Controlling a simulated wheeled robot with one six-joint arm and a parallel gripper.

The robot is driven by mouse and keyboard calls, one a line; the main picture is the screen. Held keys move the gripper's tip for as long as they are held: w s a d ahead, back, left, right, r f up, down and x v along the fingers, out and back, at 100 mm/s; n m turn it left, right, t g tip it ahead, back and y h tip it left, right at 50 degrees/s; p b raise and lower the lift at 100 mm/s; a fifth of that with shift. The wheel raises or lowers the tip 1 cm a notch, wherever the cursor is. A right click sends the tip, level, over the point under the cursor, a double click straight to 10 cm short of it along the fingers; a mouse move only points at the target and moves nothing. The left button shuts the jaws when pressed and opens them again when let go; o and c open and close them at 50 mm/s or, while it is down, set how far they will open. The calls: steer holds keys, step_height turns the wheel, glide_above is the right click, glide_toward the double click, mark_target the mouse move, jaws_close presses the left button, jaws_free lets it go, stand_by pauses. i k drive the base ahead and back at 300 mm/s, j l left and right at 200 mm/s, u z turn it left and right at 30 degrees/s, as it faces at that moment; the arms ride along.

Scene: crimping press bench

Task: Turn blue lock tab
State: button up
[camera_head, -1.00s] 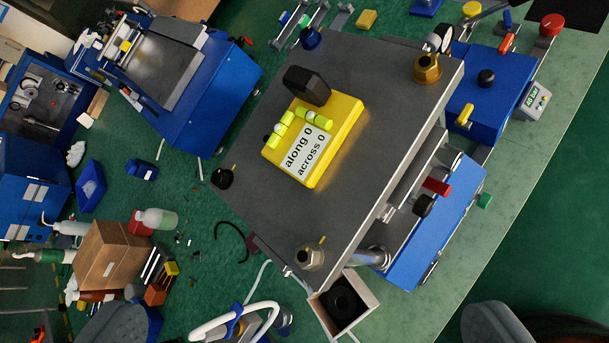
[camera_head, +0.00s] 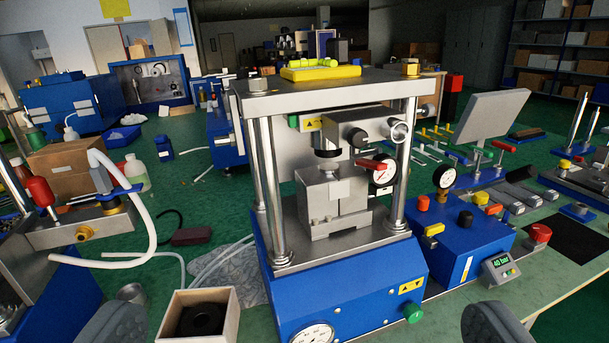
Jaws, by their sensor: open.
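My gripper (camera_head: 305,327) is open and empty, its two grey fingers at the bottom left and bottom right edges. The press (camera_head: 325,205) stands between and beyond them, with a blue base (camera_head: 345,275), steel columns and a top plate. A small blue piece (camera_head: 122,191) sits by the white hose fitting at left; it may be the blue lock tab, but I cannot tell for sure. It is well apart from my gripper. A red-handled lever (camera_head: 372,163) shows between the press columns.
A wooden box with a black ring (camera_head: 231,310) stands at the lower left of the press. A blue control box (camera_head: 465,240) with knobs and a gauge is at right, beside a red button (camera_head: 537,236). White hose (camera_head: 140,205) loops at left.

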mark_target(508, 213)
steer(key=l+z, duration=0.1)
steer(key=z, duration=0.35)
steer(key=l+z, duration=0.1)
steer(key=z, duration=0.35)
